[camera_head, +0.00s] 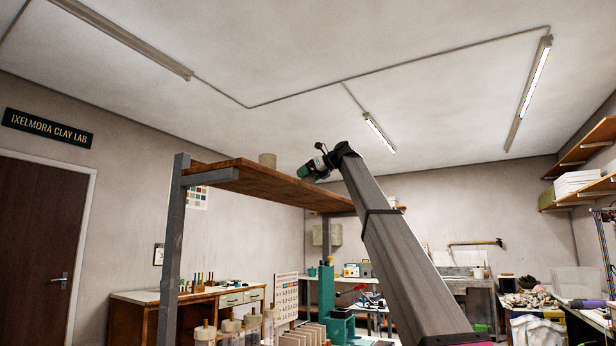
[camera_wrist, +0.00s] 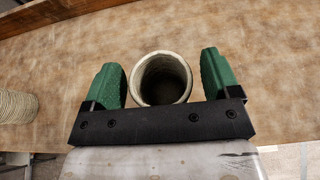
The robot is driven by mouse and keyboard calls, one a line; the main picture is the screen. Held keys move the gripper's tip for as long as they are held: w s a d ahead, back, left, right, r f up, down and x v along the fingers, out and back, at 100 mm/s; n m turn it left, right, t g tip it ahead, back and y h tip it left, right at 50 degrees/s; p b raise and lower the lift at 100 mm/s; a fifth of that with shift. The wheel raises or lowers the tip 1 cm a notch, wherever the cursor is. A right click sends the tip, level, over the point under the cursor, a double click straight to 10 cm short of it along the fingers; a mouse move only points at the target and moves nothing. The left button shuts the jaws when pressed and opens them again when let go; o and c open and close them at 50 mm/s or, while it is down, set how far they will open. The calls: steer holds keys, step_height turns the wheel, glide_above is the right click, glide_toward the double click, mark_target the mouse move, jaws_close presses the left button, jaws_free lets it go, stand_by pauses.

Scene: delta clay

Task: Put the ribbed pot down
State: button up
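My gripper (camera_wrist: 161,75) is open in the wrist view, with one green finger on each side of a round, pale clay pot (camera_wrist: 162,62). A narrow gap shows between the pot and each finger. The pot's mouth faces the camera and its inside is dark; it appears to stand on the wooden board. A second pale pot with clear ribs (camera_wrist: 18,106) stands at the left edge, apart from the gripper. In the head view my gripper (camera_head: 308,170) is low at the raised wooden shelf (camera_head: 265,183); the pot between its fingers cannot be made out there.
A pale pot (camera_head: 267,160) stands on the shelf to the left of my gripper in the head view. A grey post (camera_head: 174,230) holds up the shelf's near end. Jars and a green machine (camera_head: 327,295) are below. The board behind the gripped area is bare.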

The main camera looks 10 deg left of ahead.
steer(key=shift+r, duration=0.15)
steer(key=v, duration=1.2)
